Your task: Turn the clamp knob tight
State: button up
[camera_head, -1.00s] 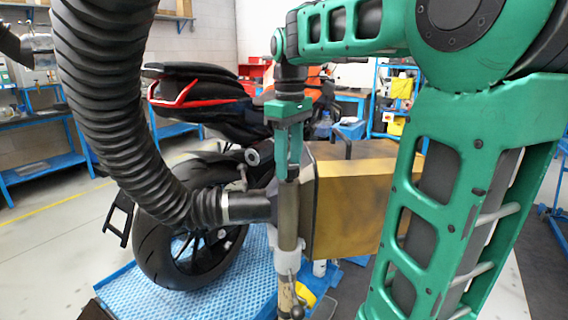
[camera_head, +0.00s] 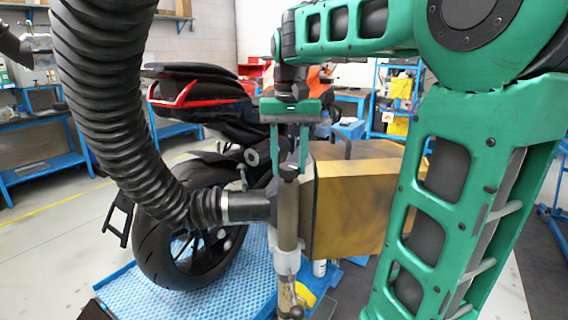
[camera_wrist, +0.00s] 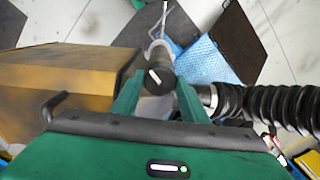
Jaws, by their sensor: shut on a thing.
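The clamp knob (camera_head: 289,173) is a small dark cap on top of an upright metal post (camera_head: 288,220). In the wrist view the knob (camera_wrist: 158,78) is round and black with a slanted white mark. My gripper (camera_head: 290,170) points straight down over it, its two green fingers on either side. In the wrist view the fingertips of my gripper (camera_wrist: 158,80) flank the knob closely and are shut on it. The exact finger contact is too small to make out in the head view.
A gold box (camera_head: 365,205) stands right of the post. A thick black ribbed hose (camera_head: 115,120) runs in from the left to a metal collar (camera_head: 245,207). A motorcycle (camera_head: 190,235) stands behind on a blue platform (camera_head: 205,290). A bent dark handle (camera_wrist: 55,105) rises near the box.

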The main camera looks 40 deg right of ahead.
aim_at(288, 165)
jog(key=shift+m, duration=1.1)
jog(key=o, duration=1.1)
jog(key=shift+c, duration=0.2)
jog(key=shift+r, duration=0.15)
notch_tip(288, 165, up, 10)
jog(key=shift+w+r, duration=0.15)
jog(key=shift+r, duration=0.1)
